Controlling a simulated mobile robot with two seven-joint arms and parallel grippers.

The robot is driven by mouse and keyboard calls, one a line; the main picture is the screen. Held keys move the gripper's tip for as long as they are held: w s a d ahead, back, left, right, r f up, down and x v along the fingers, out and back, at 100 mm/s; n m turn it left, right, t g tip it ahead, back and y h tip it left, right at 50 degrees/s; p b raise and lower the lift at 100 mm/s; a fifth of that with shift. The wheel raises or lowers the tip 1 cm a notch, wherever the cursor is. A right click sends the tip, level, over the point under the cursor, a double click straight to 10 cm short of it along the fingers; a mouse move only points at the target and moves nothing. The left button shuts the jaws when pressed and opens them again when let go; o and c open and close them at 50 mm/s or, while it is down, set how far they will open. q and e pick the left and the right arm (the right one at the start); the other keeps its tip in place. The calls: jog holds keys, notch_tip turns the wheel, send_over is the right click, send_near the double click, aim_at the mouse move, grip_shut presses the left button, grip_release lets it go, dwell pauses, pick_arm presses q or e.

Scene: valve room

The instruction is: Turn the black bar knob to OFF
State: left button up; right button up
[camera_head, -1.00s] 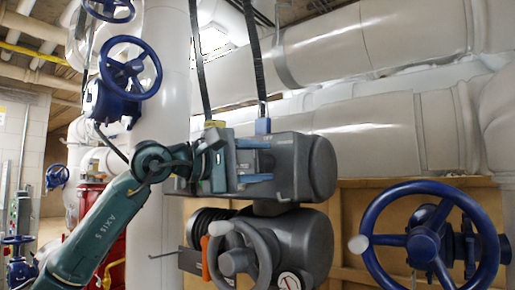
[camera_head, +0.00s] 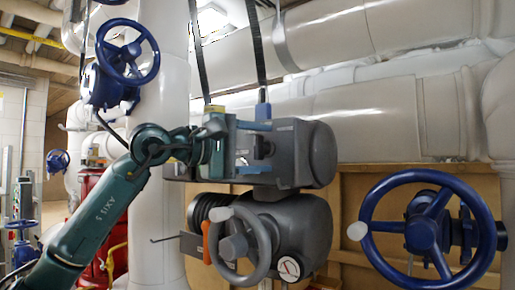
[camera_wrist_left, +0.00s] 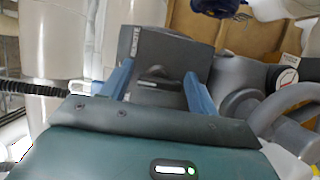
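The black bar knob (camera_head: 262,147) sticks out from the face of the grey actuator box (camera_head: 318,155). My left gripper (camera_head: 264,148) is open in front of that face, one blue finger above the knob and one below it. In the left wrist view the knob (camera_wrist_left: 152,82) shows between the two blue fingers (camera_wrist_left: 160,76), with a gap on each side. Whether the fingertips touch the box is hard to tell. Any OFF marking is not readable. My right gripper is not in view.
Below the box is a grey handwheel (camera_head: 240,247) on a rounded housing. A large blue handwheel (camera_head: 422,233) stands at right, a smaller blue one (camera_head: 127,52) at upper left. Thick pale pipes (camera_head: 380,118) run behind. Black straps hang above the box.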

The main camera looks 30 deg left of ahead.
pick_arm(q)
jog(key=shift+o, duration=0.4)
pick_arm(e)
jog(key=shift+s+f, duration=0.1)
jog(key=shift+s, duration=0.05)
pick_arm(q)
jog(key=shift+s, duration=0.1)
jog(key=shift+s+a, duration=0.2)
jog(key=shift+s, duration=0.05)
jog(key=b+v, duration=0.3)
jog(key=v, duration=0.9)
jog(key=shift+s, duration=0.2)
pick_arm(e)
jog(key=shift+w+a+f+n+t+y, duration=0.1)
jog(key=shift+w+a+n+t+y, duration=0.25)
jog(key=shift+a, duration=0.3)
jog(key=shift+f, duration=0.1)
